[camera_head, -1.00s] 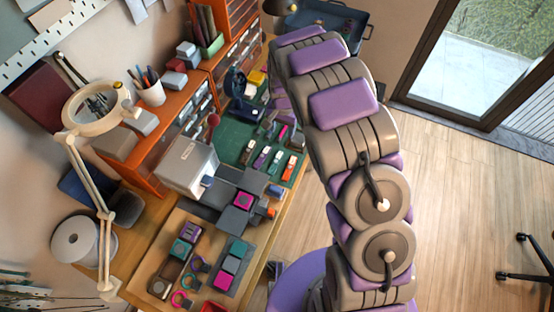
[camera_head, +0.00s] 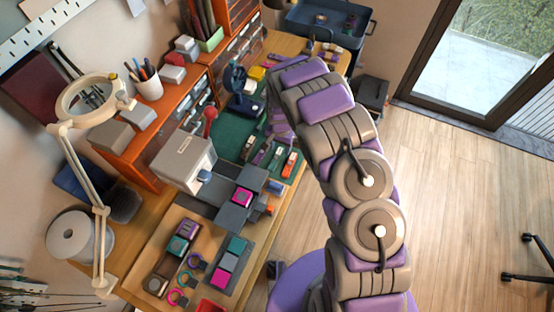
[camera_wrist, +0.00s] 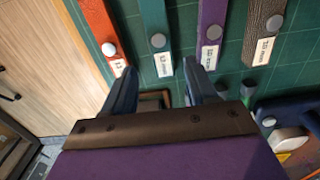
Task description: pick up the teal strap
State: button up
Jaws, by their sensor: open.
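My gripper (camera_wrist: 160,90) is open and empty. Its two dark blue fingers point towards the straps, and the teal strap's near end lines up with the gap between them. The fingers appear apart from it; their height above the mat is hard to judge. In the head view my arm partly covers the straps.
A brown strap (camera_wrist: 262,30) lies right of the purple one. The green mat (camera_wrist: 298,60) shows around the straps. A grey machine (camera_head: 184,160) and a magnifier lamp (camera_head: 85,98) stand farther left. Open wooden floor (camera_head: 450,190) lies to the right.

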aim_at(278, 152)
jog(key=f, duration=0.2)
jog(key=shift+a+f, duration=0.3)
jog(key=shift+f, duration=0.1)
jog(key=shift+a+f, duration=0.1)
jog(key=shift+a, duration=0.05)
jog(key=shift+d, duration=0.25)
jog(key=c, duration=0.5)
jog(key=shift+a, duration=0.15)
grip_shut()
